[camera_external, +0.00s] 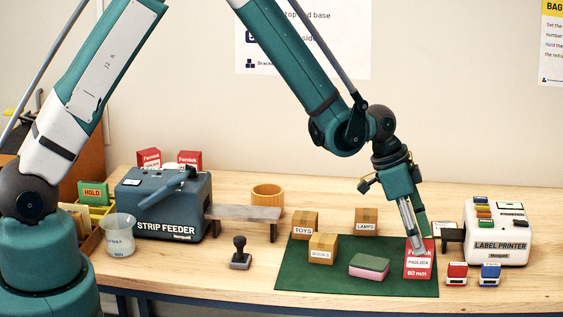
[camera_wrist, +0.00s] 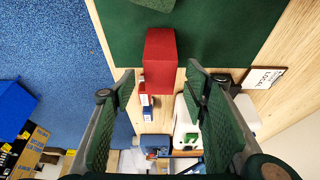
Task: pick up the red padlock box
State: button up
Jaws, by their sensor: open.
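The red padlock box (camera_external: 425,271), with a white label band, stands upright at the right edge of the green mat (camera_external: 335,285). In the wrist view the red box (camera_wrist: 160,60) shows as a plain red top between my fingertips, with a gap on each side. My gripper (camera_external: 418,243) is open and points down at the box. In the external view one finger overlaps the box's front and partly hides its label. The open fingers (camera_wrist: 161,73) also show in the wrist view. I cannot tell how far down the box they reach.
Similar red boxes (camera_external: 149,160) stand behind the strip feeder (camera_external: 165,208).

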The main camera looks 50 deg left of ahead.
jog(key=shift+x, duration=1.15)
jog(key=c, duration=1.1)
jog(key=shift+r, duration=0.1)
jog(key=shift+r+b, duration=0.45)
jog(key=shift+r, duration=4.45)
